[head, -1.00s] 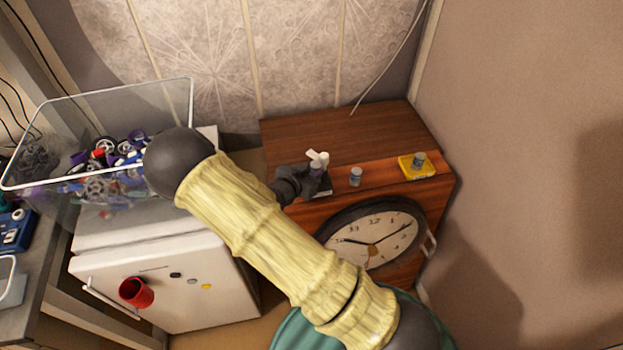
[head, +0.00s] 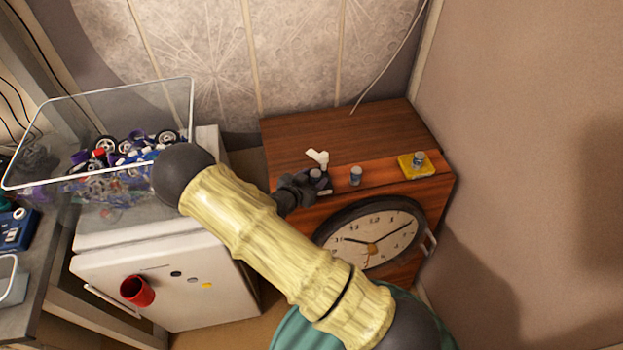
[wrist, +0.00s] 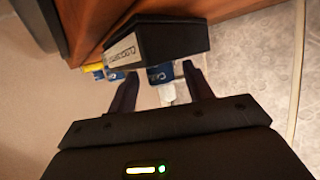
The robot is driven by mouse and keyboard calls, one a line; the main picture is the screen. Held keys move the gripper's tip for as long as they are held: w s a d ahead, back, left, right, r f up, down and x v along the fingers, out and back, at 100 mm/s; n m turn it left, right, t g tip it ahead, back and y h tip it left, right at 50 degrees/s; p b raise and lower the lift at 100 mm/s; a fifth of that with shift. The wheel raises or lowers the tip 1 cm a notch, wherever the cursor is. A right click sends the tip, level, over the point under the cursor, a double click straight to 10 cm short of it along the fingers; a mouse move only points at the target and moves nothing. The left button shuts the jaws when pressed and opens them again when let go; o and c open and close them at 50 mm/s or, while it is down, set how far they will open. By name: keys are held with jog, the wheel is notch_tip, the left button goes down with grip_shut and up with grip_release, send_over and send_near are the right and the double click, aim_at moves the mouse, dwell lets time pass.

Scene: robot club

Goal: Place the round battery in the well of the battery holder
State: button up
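The battery holder is a dark block with a pale label (wrist: 165,42), seen close in the wrist view, where the picture looks upside down. In the head view the holder (head: 325,192) is mostly hidden by my gripper (head: 311,183). A blue-and-grey round battery (wrist: 160,75) sticks out of the holder's upper side; it shows as a small grey cylinder in the head view (head: 315,174). How deep it sits in the well is hidden. My gripper's fingers (wrist: 162,88) are apart, one on each side of that battery, with visible gaps.
A second battery (head: 355,176) stands on the wooden cabinet (head: 330,128) right of the holder. Another (head: 418,159) stands on a yellow block (head: 408,173). A white object (head: 318,158) is just behind the holder. A clock (head: 370,240) leans at the cabinet front. A clear bin (head: 150,105) stands left.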

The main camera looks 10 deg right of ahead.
jog(key=shift+r, duration=0.25)
jog(key=shift+s+a, duration=0.2)
jog(key=shift+a, duration=0.1)
jog(key=b+v, duration=0.2)
jog(key=v, duration=0.9)
jog(key=shift+s, duration=0.2)
jog(key=shift+w, duration=0.1)
